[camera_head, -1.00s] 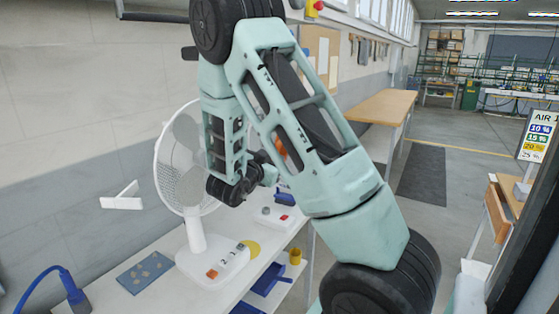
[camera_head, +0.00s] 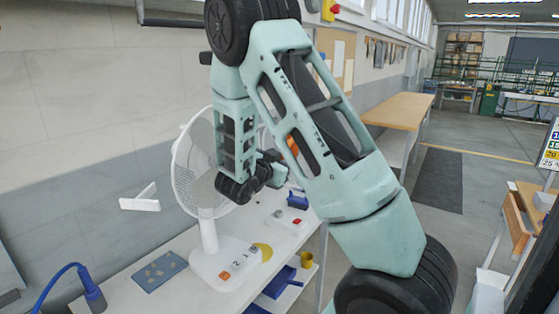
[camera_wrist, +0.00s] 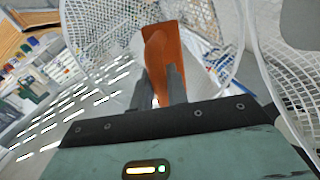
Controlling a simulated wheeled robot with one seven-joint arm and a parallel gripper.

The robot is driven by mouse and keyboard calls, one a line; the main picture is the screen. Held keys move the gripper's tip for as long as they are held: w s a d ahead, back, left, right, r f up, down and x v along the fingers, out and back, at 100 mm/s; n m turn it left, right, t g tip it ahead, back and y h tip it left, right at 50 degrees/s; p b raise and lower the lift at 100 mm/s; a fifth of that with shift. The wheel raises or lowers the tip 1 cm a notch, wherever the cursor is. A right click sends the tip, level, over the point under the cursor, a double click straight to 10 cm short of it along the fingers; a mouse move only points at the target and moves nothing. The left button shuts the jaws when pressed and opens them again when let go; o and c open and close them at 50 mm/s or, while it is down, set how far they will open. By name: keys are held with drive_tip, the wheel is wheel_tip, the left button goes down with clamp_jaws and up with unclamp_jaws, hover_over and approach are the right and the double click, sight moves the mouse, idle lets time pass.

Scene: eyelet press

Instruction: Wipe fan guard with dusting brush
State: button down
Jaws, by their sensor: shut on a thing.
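The white desk fan stands on the bench in the head view; the left part of its round guard (camera_head: 187,178) shows, the rest is behind my arm. Its base (camera_head: 212,268) has numbered buttons. In the wrist view the guard's white mesh (camera_wrist: 98,35) spreads to both sides. My gripper (camera_wrist: 157,88) is shut on the orange dusting brush (camera_wrist: 166,45), which stands out past the fingers towards the mesh. I cannot tell whether the brush touches the guard. In the head view my fingers are mostly hidden behind the wrist and arm.
A blue card (camera_head: 160,271) lies left of the fan base. A blue lamp-like tool (camera_head: 93,294) is at the front left. A blue bin (camera_head: 281,282) and a yellow cup (camera_head: 306,260) sit below the bench edge. A wooden table (camera_head: 400,108) stands behind.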

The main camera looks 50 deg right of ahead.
drive_tip(key=shift+s+d+r+b, duration=0.65)
drive_tip(key=shift+s+d, duration=1)
drive_tip(key=shift+s, duration=2.85)
drive_tip(key=shift+w+a+r+p, duration=0.1)
drive_tip(key=shift+w+a+p, duration=0.35)
drive_tip(key=shift+w, duration=1.3)
drive_tip(key=shift+w+a+f+p, duration=0.1)
drive_tip(key=shift+w+a, duration=0.6)
drive_tip(key=shift+w, duration=1.05)
drive_tip(key=shift+w+a+r+p, duration=0.1)
drive_tip(key=shift+w+a+p, duration=0.35)
drive_tip(key=shift+w, duration=1.3)
drive_tip(key=shift+a, duration=0.15)
drive_tip(key=s+a, duration=0.2)
drive_tip(key=a, duration=0.3)
drive_tip(key=shift+a, duration=0.35)
